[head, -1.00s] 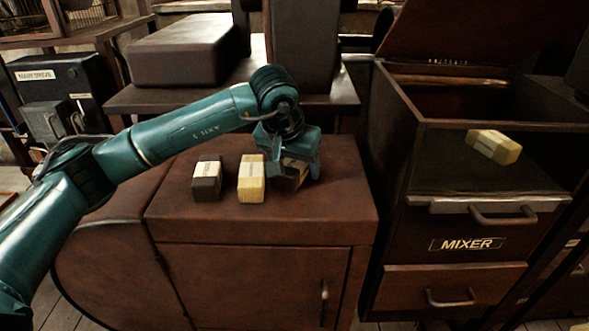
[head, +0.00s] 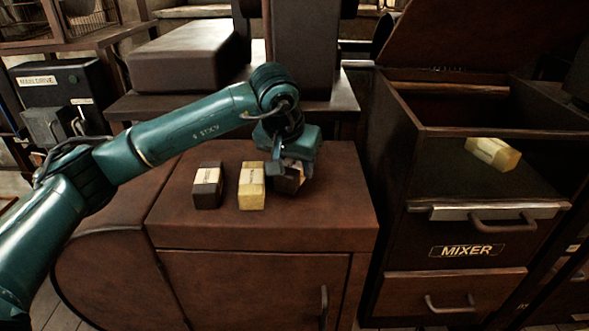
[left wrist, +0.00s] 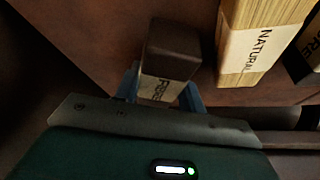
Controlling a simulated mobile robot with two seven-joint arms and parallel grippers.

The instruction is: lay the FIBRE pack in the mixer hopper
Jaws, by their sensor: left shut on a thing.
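My left gripper (head: 287,170) points down at the right end of a row of packs and is shut on a dark pack (head: 292,181). In the left wrist view the dark pack (left wrist: 172,50) sits between the blue fingers, its pale label partly hidden, so I cannot read it fully. A yellow NATURAL pack (head: 252,187) stands beside it, with another dark pack (head: 207,187) farther left. The mixer hopper (head: 408,130) is at the right, its lid up, with a pale yellow pack (head: 493,153) inside. My right gripper is not in view.
The packs stand on a brown cabinet top (head: 330,215). A gap separates this cabinet from the mixer, whose walls rise above the cabinet top. A dark upright block (head: 300,50) stands behind the gripper. A drive box (head: 60,85) is at the far left.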

